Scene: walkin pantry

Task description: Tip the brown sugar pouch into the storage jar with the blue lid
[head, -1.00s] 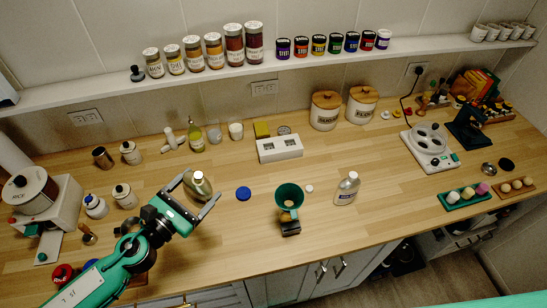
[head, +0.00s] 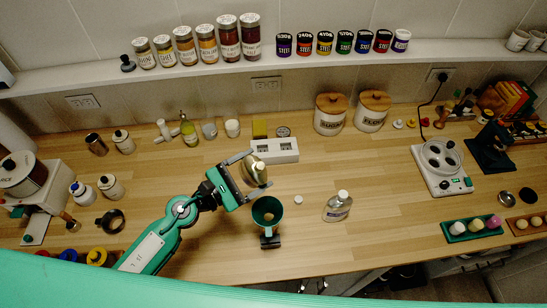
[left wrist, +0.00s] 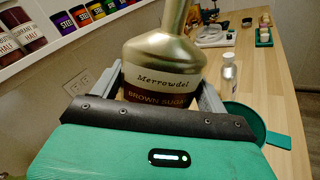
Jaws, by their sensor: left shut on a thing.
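The brown sugar pouch (head: 256,172) looks like a gold bottle with a narrow neck. In the left wrist view its white and dark label (left wrist: 158,85) reads "Merrowdel Brown Sugar". My left gripper (head: 253,170) is shut around it and holds it behind and slightly left of a green funnel (head: 267,208). The funnel also shows at the right of the left wrist view (left wrist: 252,121), apart from the pouch. The blue lid is not visible now. My right gripper is not in view.
A clear bottle (head: 338,206) stands right of the funnel, with a small white cap (head: 298,199) between them. The counter between the clear bottle and the white cooker (head: 441,168) is free.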

